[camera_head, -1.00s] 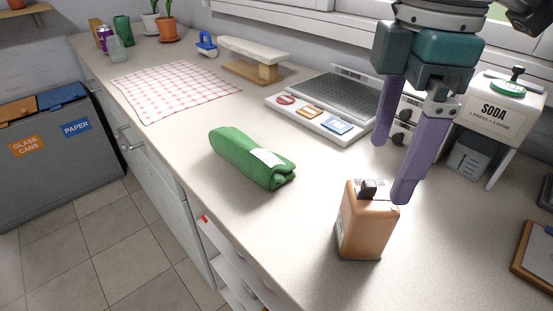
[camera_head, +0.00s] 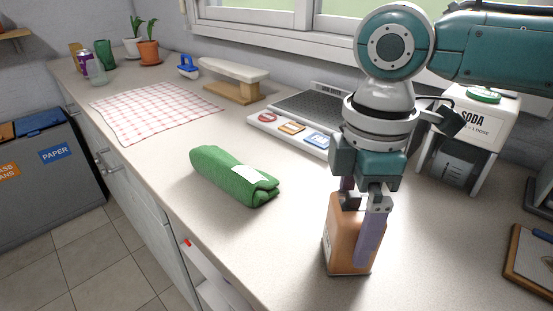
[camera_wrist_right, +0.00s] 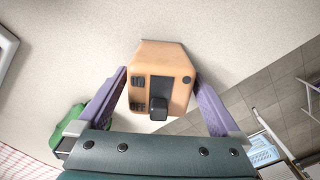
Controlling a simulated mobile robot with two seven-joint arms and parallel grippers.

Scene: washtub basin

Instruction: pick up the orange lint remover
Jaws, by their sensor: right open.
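The orange lint remover (camera_head: 340,242) stands upright on the counter near its front edge. Its top, with a black switch and small dark markings, shows in the right wrist view (camera_wrist_right: 174,62). My right gripper (camera_head: 355,228) points down over it and is open, with one purple finger on each side of the body. In the right wrist view both fingers (camera_wrist_right: 160,82) flank it, and whether they touch it cannot be told. The far finger is partly hidden behind the lint remover in the head view. My left gripper is not in view.
A rolled green towel (camera_head: 234,176) lies left of the lint remover. Behind are a scale-like device (camera_head: 310,112) and a white soda dispenser (camera_head: 470,130). A clipboard (camera_head: 530,262) lies at the right. A checked cloth (camera_head: 155,112) lies flat at the back left.

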